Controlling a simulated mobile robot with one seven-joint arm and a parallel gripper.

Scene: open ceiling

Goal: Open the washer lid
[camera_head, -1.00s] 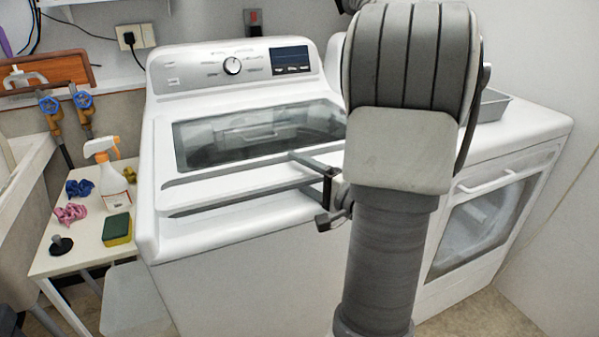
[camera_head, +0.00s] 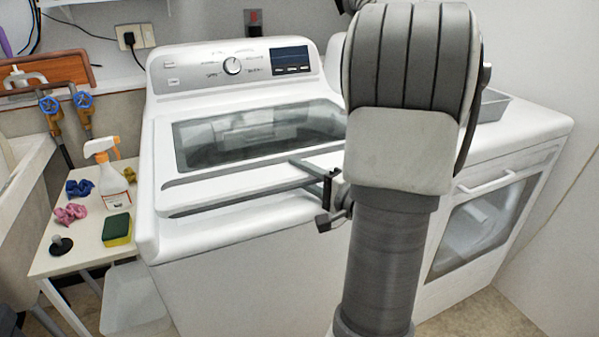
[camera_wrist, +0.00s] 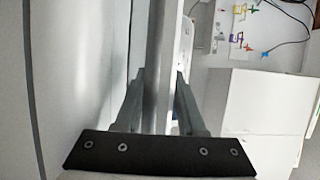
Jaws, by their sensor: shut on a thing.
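The washer (camera_head: 210,250) is a white top-loader with a dark glass window in its lid (camera_head: 235,188). The lid lies flat or nearly so over the top of the washer. My gripper (camera_head: 300,172) is at the right part of the lid's front edge. In the wrist view, my gripper's two fingers (camera_wrist: 160,85) lie on either side of a pale strip, the lid's edge (camera_wrist: 163,50), and are shut on it. My arm hides the washer's right front corner, and the exact finger contact is hard to see.
The control panel (camera_head: 235,67) stands behind the lid. A front-loading dryer (camera_head: 490,205) is close on the right, with a grey tray (camera_head: 492,105) on top. A side table (camera_head: 85,255) on the left holds a spray bottle (camera_head: 112,180) and a sponge (camera_head: 117,230).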

